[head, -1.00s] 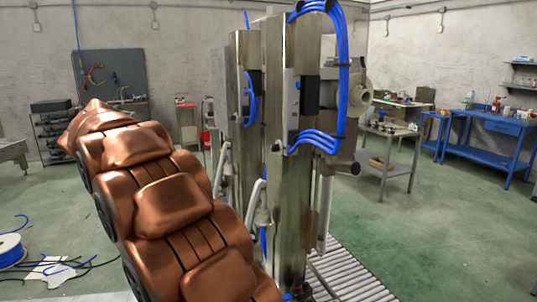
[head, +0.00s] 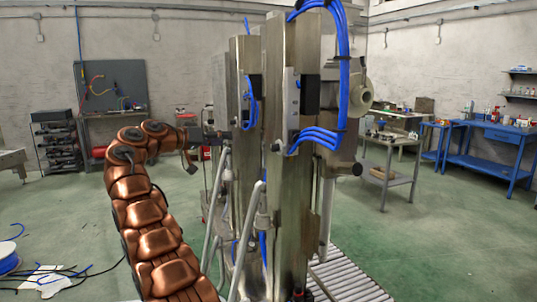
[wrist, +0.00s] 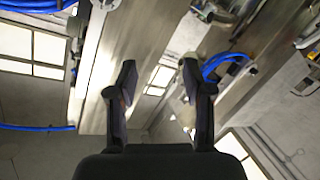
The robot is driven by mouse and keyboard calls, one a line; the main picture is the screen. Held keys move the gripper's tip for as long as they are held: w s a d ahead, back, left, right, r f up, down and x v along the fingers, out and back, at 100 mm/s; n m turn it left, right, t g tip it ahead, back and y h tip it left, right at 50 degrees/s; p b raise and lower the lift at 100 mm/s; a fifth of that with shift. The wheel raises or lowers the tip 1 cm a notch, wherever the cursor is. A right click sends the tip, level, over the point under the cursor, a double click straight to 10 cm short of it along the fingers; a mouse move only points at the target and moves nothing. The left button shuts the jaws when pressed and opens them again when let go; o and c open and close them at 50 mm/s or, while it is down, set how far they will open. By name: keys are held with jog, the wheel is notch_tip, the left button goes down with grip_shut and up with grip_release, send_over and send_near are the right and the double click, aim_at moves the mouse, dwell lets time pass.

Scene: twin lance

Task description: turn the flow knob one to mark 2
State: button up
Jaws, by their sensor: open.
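My gripper (wrist: 160,77) is open and empty in the wrist view, its two dark fingers spread apart. Metal column faces and blue hoses show beyond the fingers, with nothing between them in contact. In the head view my copper arm rises at the left and bends right, its end close to the left side of the steel machine (head: 290,190). A small dark knob (head: 276,146) sits on the front column in the head view, and another (head: 234,119) on the column behind. I cannot tell which is flow knob one, and no marks are readable.
Blue hoses (head: 343,70) loop over the machine's top. Grey bent pipes (head: 252,215) stand at its front left. A roller conveyor (head: 345,283) runs at its foot. A blue workbench (head: 495,135) stands at the far right.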

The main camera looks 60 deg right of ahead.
aim_at(275, 148)
jog(key=s+d+f+m+g, duration=0.3)
jog(key=s+d+m+g, duration=0.2)
jog(key=s, duration=0.7)
jog(key=shift+s+d+m+y+b, duration=0.15)
jog(key=shift+d+m+y+b, duration=0.25)
jog(key=shift+d+m, duration=1.2)
jog(key=shift+d+f+n, duration=0.1)
jog(key=shift+d+n, duration=0.25)
jog(key=shift+n, duration=0.05)
grip_shut()
